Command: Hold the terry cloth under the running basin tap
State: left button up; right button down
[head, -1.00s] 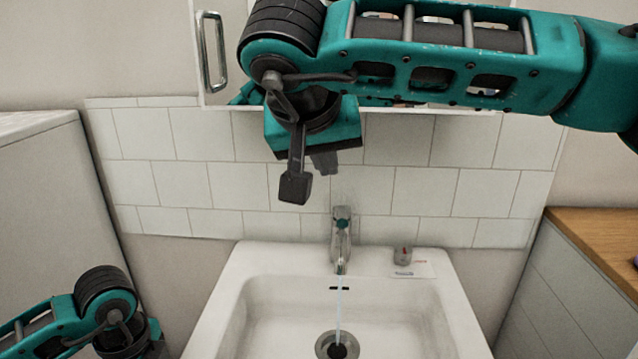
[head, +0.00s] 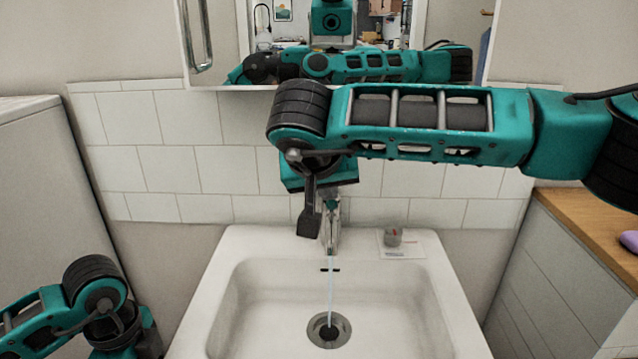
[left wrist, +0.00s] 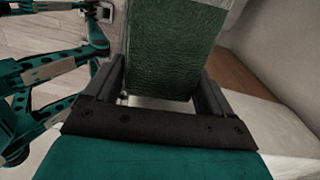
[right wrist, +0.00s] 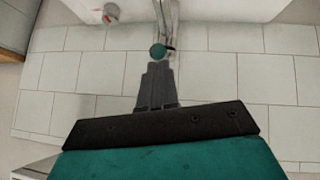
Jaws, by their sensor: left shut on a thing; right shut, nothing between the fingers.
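The basin tap (head: 332,232) stands at the back of the white sink, and a thin stream of water (head: 331,290) falls from it to the drain. My right gripper (head: 309,222) is shut and empty at the tap's left in the head view. In the right wrist view its fingertips (right wrist: 157,70) are close to the tap's round teal end (right wrist: 158,51); I cannot tell whether they touch. My left gripper (left wrist: 162,85) is shut on the dark green terry cloth (left wrist: 172,45). In the head view the cloth and left fingers are out of sight.
The white sink (head: 225,290) has a small grey and red item (head: 392,236) on its right rear rim. A mirror cabinet (head: 262,45) hangs above the tiles. A wooden counter (head: 590,235) with a purple object (head: 629,241) is at right; a pale cabinet (head: 45,190) is at left.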

jog(key=shift+f, duration=0.1)
pick_arm(q)
jog(key=shift+f+b, duration=0.85)
pick_arm(e)
jog(key=shift+s+f, duration=0.5)
jog(key=shift+f, duration=0.4)
pick_arm(q)
jog(key=shift+r, duration=0.1)
pick_arm(e)
jog(key=shift+r, duration=0.1)
